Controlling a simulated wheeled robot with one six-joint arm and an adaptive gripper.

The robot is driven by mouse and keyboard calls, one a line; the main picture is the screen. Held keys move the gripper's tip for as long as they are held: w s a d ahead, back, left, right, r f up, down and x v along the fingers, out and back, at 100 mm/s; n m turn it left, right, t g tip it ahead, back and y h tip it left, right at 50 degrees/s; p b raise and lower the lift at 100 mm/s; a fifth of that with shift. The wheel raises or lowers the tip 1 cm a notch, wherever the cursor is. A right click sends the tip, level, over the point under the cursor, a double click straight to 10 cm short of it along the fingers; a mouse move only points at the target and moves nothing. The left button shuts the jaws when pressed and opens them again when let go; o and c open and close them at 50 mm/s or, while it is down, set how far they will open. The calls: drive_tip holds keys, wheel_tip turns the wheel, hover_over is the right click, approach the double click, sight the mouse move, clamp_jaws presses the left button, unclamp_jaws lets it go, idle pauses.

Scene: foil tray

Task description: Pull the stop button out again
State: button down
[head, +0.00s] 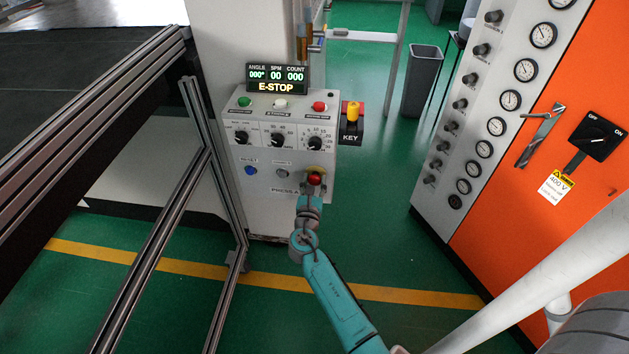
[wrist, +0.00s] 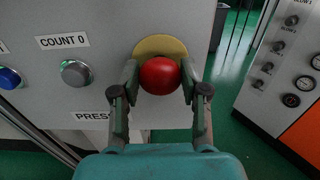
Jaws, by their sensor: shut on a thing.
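The stop button is a red round knob (wrist: 160,76) on a yellow backing plate (wrist: 158,44), low on the right of the grey control box (head: 262,160). It also shows in the head view (head: 315,179). My gripper (wrist: 160,84) has one finger on each side of the red knob and is shut on it. In the head view my gripper (head: 312,196) reaches the knob from below and partly hides the plate. The display (head: 277,79) above the box reads E-STOP, with angle, SPM and count at zero.
Near the stop button are a grey button (wrist: 75,73) and a blue button (wrist: 10,78). A yellow key switch (head: 352,111) is on the box's right side. A metal frame (head: 210,160) stands left, an orange cabinet (head: 540,190) right. Green floor lies between.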

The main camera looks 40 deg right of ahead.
drive_tip(key=c, duration=0.6)
unclamp_jaws()
drive_tip(key=shift+a, duration=0.1)
drive_tip(key=shift+s, duration=0.1)
drive_tip(key=v, duration=1.2)
